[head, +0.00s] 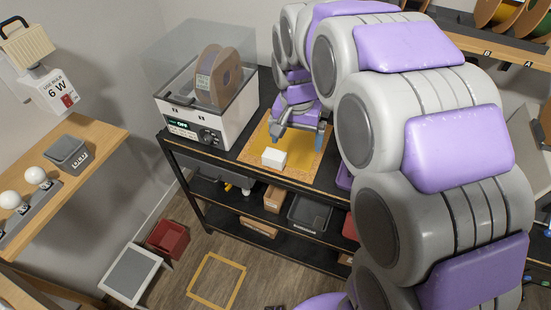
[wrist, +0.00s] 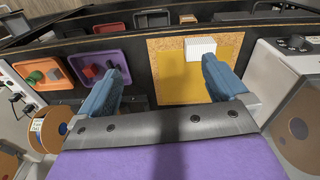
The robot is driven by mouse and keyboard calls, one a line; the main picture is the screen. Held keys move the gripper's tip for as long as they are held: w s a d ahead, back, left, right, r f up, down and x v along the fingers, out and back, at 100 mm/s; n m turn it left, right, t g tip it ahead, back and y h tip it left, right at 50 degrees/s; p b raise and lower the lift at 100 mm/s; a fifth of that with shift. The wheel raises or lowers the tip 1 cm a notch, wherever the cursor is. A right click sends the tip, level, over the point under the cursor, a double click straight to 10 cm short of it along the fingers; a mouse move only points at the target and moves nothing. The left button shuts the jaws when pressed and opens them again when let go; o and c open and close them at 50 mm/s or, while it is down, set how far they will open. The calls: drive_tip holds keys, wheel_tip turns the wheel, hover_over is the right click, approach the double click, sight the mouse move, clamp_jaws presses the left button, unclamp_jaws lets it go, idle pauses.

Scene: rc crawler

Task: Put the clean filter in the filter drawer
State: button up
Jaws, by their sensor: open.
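A small white block (head: 274,158), likely the clean filter, lies on the yellow, cork-edged mat (head: 250,153) on the black bench. In the wrist view the filter (wrist: 201,47) looks ribbed and sits at the far edge of the mat (wrist: 185,80). My gripper (head: 298,136) is above the mat, beside the filter. In the wrist view my gripper (wrist: 161,66) is open with nothing between its blue fingers. The filter is beyond the right fingertip, apart from the fingers as far as I can see. I cannot pick out the filter drawer.
A white machine (head: 206,128) with a display, knob and filament spool (head: 217,75) stands left of the mat. An orange tray (wrist: 50,73) and a purple tray (wrist: 102,62) hold small parts. A red bin (head: 167,239) is on the floor.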

drive_tip(key=m, duration=0.1)
approach(274, 154)
drive_tip(key=shift+t, duration=0.3)
drive_tip(key=f+b, duration=0.1)
drive_tip(key=f, duration=0.1)
drive_tip(key=f+b, duration=0.1)
drive_tip(key=f, duration=0.1)
drive_tip(key=f+b, duration=0.1)
drive_tip(key=f, duration=0.1)
drive_tip(key=shift+s+f, duration=0.1)
drive_tip(key=shift+s, duration=0.2)
drive_tip(key=shift+w+d+f+b, duration=0.1)
drive_tip(key=shift+w+f+b, duration=0.2)
drive_tip(key=shift+f, duration=0.6)
drive_tip(key=shift+w+d+f+b, duration=0.1)
drive_tip(key=shift+f+b, duration=0.25)
drive_tip(key=shift+f, duration=0.5)
drive_tip(key=shift+w+d+f+b, duration=0.1)
drive_tip(key=shift+w+f+b, duration=0.2)
drive_tip(key=shift+f, duration=0.6)
drive_tip(key=shift+s+r, duration=0.1)
drive_tip(key=c, duration=1.1)
